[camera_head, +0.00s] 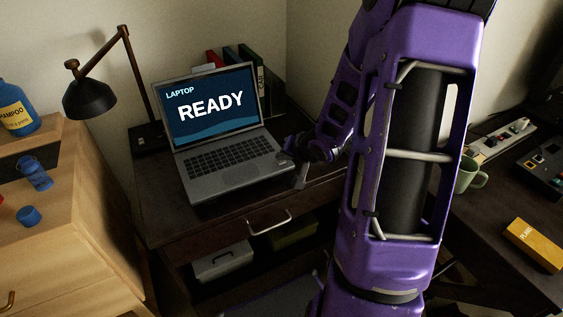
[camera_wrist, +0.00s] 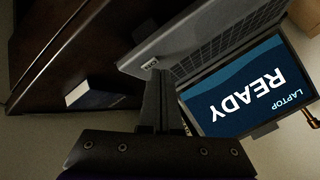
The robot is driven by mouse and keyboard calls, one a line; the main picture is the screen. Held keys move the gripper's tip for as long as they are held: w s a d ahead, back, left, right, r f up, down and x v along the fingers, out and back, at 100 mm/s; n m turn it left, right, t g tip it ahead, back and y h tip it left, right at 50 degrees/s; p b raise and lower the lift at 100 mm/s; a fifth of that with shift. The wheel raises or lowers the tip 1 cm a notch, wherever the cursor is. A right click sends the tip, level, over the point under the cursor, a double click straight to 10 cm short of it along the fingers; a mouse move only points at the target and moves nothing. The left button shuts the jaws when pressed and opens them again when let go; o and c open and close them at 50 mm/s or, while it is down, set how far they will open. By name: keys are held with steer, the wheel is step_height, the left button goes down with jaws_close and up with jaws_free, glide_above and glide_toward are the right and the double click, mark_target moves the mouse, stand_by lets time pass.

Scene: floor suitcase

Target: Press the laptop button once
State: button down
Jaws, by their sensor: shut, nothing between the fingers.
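The open grey laptop (camera_head: 225,160) stands on a dark wooden desk, its screen (camera_head: 210,104) lit blue with the words "LAPTOP" and "READY". My gripper (camera_head: 300,178) is shut and empty beside the laptop's right edge in the head view. In the wrist view the laptop (camera_wrist: 185,38) appears turned upside down. A small pale labelled patch (camera_wrist: 150,64) shows on its near edge, possibly the button. The tips of my gripper (camera_wrist: 158,76) lie very close to that patch. I cannot tell whether they touch it.
A black desk lamp (camera_head: 90,98) stands left of the laptop, and several binders (camera_head: 235,58) stand behind it. A drawer handle (camera_head: 269,222) juts from the desk front. A mug (camera_head: 470,176) and a yellow box (camera_head: 534,244) are on the right-hand table.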

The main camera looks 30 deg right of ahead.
steer(key=shift+f, duration=0.45)
stand_by(0.6)
steer(key=shift+s+a+f, duration=0.15)
steer(key=shift+s+f, duration=0.15)
steer(key=shift+f, duration=0.2)
stand_by(0.5)
steer(key=shift+w+r+p, duration=0.2)
steer(key=shift+r+p, duration=0.8)
steer(key=shift+p, duration=0.05)
steer(key=shift+r, duration=0.25)
step_height(320, 180, up, 5)
steer(key=p, duration=0.6)
steer(key=shift+f, duration=0.1)
steer(key=shift+w, duration=0.1)
